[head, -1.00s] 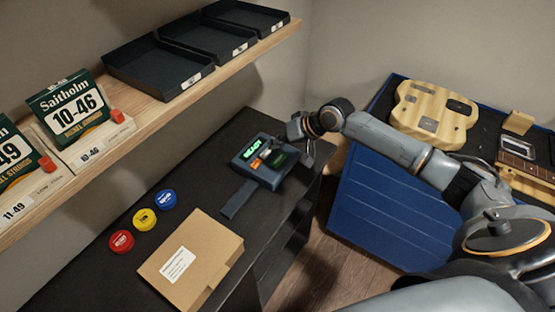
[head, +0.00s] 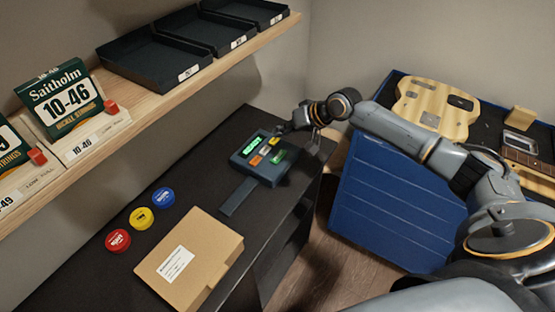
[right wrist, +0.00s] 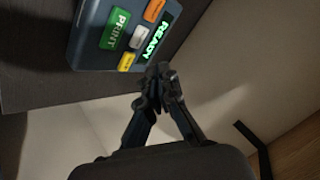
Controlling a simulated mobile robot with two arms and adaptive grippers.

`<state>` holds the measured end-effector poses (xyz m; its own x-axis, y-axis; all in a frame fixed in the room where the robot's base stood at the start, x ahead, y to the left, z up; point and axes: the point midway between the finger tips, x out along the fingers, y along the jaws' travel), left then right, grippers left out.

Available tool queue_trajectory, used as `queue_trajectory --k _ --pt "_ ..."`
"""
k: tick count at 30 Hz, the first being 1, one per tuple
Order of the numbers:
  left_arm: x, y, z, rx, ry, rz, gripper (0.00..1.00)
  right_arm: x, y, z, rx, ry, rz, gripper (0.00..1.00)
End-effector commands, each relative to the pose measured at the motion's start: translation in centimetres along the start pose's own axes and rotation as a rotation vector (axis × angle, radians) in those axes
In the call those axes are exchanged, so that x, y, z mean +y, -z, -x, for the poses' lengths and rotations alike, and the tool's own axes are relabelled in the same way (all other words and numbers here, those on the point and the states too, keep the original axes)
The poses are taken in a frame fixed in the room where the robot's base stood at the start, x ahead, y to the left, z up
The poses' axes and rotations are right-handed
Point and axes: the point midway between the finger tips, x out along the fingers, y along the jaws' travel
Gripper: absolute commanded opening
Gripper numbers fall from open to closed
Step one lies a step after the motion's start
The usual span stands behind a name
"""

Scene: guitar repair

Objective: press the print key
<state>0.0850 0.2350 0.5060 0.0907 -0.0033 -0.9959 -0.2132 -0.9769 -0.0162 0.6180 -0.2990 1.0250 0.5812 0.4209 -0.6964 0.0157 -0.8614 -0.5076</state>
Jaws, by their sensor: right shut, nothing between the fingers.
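A dark blue-grey label printer (head: 243,165) sits on the black bench, with a lit green display reading READY (head: 253,145). Its green PRINT key (head: 278,157) is uncovered and also shows in the right wrist view (right wrist: 115,28). Orange, yellow and grey keys lie around it. My right gripper (head: 284,128) is shut and empty beside the printer's far right corner. In the right wrist view its closed tips (right wrist: 160,72) are close to the printer's edge, apart from the PRINT key. My left gripper is out of view.
A cardboard box (head: 190,258) and red (head: 118,241), yellow (head: 141,218) and blue (head: 163,197) round tins stand on the bench. A wooden shelf (head: 165,100) with black trays and string packs overhangs at left. A blue cabinet (head: 385,205) stands at right.

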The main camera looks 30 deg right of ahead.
Motion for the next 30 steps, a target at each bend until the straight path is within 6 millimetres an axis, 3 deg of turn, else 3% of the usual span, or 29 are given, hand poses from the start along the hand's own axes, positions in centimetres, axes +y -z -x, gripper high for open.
queue_trajectory --k 1,9,17,30 --pt "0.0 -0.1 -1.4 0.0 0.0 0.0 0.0 0.8 -0.7 -0.8 0.0 -0.001 0.001 0.0" --pt "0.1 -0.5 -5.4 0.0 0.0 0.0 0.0 3.1 -2.5 -2.8 -0.001 0.0 0.004 0.0" --pt "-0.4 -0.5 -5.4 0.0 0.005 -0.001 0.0 3.3 -3.7 -4.3 -0.002 0.002 0.003 0.0" --pt "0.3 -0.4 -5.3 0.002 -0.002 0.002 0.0 3.3 -3.8 -4.5 -0.002 0.002 0.003 0.0"
